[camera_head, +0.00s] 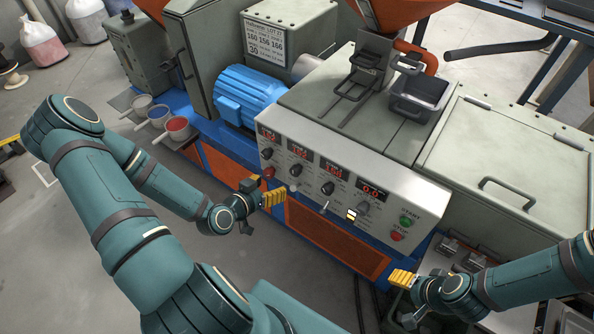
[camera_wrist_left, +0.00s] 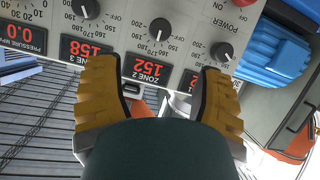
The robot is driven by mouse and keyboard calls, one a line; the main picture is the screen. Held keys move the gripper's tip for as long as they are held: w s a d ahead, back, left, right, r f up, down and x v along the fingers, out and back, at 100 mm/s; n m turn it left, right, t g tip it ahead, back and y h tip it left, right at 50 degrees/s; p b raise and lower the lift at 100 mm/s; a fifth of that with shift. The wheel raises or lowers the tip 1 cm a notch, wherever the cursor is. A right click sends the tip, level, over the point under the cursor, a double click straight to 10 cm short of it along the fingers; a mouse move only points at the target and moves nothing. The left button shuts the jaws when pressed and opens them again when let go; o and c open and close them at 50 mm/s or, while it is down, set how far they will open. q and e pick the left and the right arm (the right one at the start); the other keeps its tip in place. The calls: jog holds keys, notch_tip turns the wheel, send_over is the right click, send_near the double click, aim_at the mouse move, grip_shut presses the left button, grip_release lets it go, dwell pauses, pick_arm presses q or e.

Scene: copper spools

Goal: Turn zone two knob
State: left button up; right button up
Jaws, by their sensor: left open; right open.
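The zone two knob (camera_wrist_left: 160,29) is a black dial with a white pointer line, with its red ZONE 2 display (camera_wrist_left: 152,68) reading 152. In the head view this knob (camera_head: 295,170) is on the white control panel's left half. My left gripper (camera_head: 273,198) is open and empty, in front of the panel's lower left edge. In the left wrist view, where the panel appears upside down, its yellow fingers (camera_wrist_left: 158,88) stand either side of the zone two display, apart from the knob. My right gripper (camera_head: 403,278) is open, low at the panel's right end.
The zone three knob (camera_wrist_left: 86,8) and zone one knob (camera_wrist_left: 222,52) flank the zone two knob. A small toggle (camera_head: 323,207), green START button (camera_head: 405,220) and red STOP button (camera_head: 396,236) are further right.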

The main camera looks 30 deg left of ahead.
aim_at(293, 172)
pick_arm(q)
jog(key=x, duration=1.2)
jog(key=shift+w+d+f+b, duration=0.1)
jog(key=shift+w+f+b, duration=0.15)
jog(key=shift+w+b, duration=0.15)
grip_shut()
